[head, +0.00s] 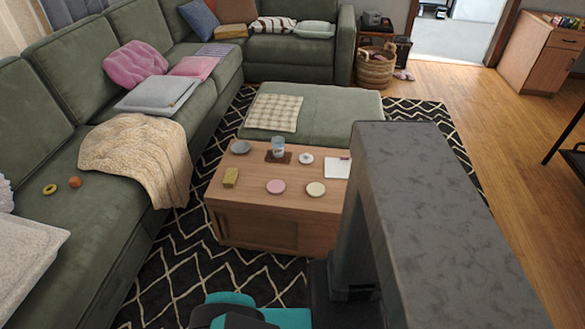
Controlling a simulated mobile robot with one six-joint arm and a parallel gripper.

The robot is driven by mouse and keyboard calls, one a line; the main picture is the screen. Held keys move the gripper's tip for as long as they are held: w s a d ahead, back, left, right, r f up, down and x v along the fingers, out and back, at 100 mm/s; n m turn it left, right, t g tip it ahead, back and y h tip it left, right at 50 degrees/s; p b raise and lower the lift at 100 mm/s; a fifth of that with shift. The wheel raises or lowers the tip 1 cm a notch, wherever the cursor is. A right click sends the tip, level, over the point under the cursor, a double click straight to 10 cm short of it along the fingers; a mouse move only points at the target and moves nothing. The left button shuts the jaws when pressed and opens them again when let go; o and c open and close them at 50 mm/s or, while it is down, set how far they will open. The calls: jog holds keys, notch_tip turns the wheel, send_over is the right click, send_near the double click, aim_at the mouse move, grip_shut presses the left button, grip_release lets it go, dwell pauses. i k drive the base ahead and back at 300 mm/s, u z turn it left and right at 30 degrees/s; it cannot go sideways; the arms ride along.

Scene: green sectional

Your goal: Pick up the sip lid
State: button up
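A small round white piece (306,158) lies on the wooden coffee table (270,207), right of a clear cup (277,146). It looks like the sip lid, though it is too small to be sure. The cup stands on a dark brown mat (270,158). Teal and dark parts of my arm show at the bottom edge, well short of the table. No gripper fingers can be made out.
The table also bears a grey dish (240,147), yellow block (231,177), pink disc (276,187), cream disc (316,189) and white sheet (337,168). A green sofa (70,210) stands left, an ottoman (335,110) behind. My grey column hides the table's right end.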

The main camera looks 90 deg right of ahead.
aim_at(306, 158)
jog(key=u, duration=0.7)
jog(key=k, duration=2.45)
jog(key=z, duration=1.05)
